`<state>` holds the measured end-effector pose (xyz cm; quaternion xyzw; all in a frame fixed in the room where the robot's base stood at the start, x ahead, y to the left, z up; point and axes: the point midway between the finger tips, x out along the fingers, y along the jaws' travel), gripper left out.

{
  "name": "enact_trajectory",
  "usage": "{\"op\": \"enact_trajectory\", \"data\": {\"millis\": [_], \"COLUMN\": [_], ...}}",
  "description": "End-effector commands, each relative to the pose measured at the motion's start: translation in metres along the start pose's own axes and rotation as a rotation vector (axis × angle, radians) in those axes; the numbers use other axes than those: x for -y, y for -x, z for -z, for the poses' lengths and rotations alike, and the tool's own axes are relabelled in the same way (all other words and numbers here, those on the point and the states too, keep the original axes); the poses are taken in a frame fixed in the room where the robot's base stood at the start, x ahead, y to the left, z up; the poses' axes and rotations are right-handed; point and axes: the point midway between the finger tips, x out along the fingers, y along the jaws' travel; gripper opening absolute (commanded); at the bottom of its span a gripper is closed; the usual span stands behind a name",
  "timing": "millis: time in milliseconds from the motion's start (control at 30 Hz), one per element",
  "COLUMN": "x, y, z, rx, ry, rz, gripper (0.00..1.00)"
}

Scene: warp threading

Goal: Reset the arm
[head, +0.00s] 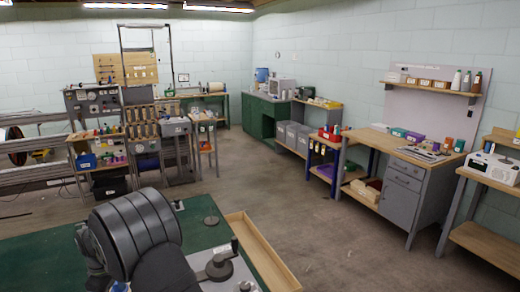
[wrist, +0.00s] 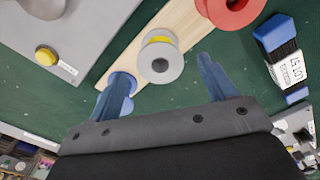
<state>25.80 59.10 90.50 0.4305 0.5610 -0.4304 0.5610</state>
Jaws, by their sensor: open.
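My gripper (wrist: 162,66) shows in the wrist view as two blue fingers spread wide apart, open, with nothing held between them. A grey spool with yellow thread (wrist: 160,58) stands on a pale wooden strip (wrist: 125,55) beyond the fingertips and lies between them in the picture; contact is not visible. A blue round piece sits on the strip by the left finger, partly hidden by it. In the head view my dark arm fills the lower left of the green bench top (head: 50,255); my fingers are hidden there.
In the wrist view, a red spool (wrist: 232,8) is at the top and a blue labelled brush-like item (wrist: 283,48) at the right. A grey panel with a yellow button (wrist: 45,53) is at the left. A wooden tray (head: 262,252) edges the bench's right side. Open floor lies beyond.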

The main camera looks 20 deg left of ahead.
Motion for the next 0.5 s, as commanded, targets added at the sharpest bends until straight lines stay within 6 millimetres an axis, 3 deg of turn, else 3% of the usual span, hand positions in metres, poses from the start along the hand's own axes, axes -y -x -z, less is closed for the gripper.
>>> {"op": "enact_trajectory", "data": {"millis": [233, 500], "x": [0.0, 0.0], "y": [-0.037, -0.043], "z": [0.0, 0.0], "rx": [0.001, 0.0], "ry": [0.0, 0.0], "rz": [0.001, 0.0], "gripper": [0.77, 0.77]}}
